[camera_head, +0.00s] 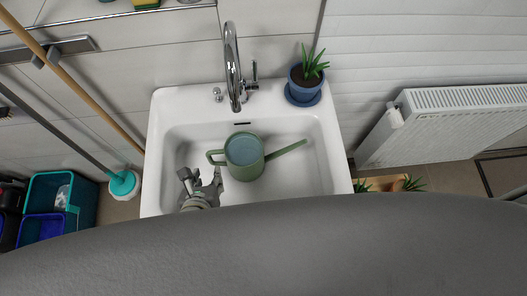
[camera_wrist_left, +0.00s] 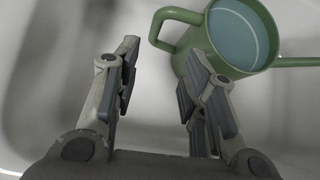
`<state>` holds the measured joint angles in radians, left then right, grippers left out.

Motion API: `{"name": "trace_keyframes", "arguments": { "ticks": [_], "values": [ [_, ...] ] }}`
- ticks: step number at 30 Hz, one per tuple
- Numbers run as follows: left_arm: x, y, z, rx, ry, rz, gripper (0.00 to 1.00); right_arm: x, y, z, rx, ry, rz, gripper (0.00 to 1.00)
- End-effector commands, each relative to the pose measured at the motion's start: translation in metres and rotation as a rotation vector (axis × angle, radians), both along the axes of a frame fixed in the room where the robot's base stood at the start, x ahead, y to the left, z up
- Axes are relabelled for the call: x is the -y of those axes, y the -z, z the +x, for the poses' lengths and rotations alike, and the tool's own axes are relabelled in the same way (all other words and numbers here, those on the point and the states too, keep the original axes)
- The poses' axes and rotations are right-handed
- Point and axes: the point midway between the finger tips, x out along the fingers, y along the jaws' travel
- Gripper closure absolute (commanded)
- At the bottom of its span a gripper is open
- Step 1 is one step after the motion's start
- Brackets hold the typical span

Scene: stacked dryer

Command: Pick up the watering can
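The green watering can (camera_head: 245,157) stands upright in the white sink (camera_head: 296,121), with bluish water showing inside. Its spout points right and its handle is on the left, toward my gripper. My left gripper (camera_head: 202,181) is in the sink, just left of and in front of the handle. In the left wrist view the gripper (camera_wrist_left: 160,85) is open with nothing between its fingers. The can (camera_wrist_left: 210,42) is beyond the right finger there, its handle at the upper middle. The handle is not between the fingers. My right gripper is not in view.
A chrome faucet (camera_head: 233,68) overhangs the back of the sink. A potted plant in a blue pot (camera_head: 305,85) sits on the back right rim.

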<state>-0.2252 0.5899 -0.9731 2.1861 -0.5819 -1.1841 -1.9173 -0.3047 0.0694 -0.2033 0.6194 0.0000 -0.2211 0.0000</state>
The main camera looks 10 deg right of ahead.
Motion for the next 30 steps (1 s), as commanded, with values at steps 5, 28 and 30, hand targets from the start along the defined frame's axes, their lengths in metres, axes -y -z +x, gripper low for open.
{"name": "trace_keyframes", "arguments": {
  "ticks": [5, 28, 30],
  "values": [
    [-0.006, 0.010, 0.006, 0.005, 0.013, 0.059, 0.61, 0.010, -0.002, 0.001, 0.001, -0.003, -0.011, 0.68],
    [-0.006, 0.065, 0.071, 0.003, 0.012, 0.052, 0.61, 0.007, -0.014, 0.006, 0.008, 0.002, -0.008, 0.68],
    [-0.006, 0.068, 0.074, 0.003, 0.013, 0.051, 0.61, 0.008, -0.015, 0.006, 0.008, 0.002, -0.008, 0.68]
  ]
}}
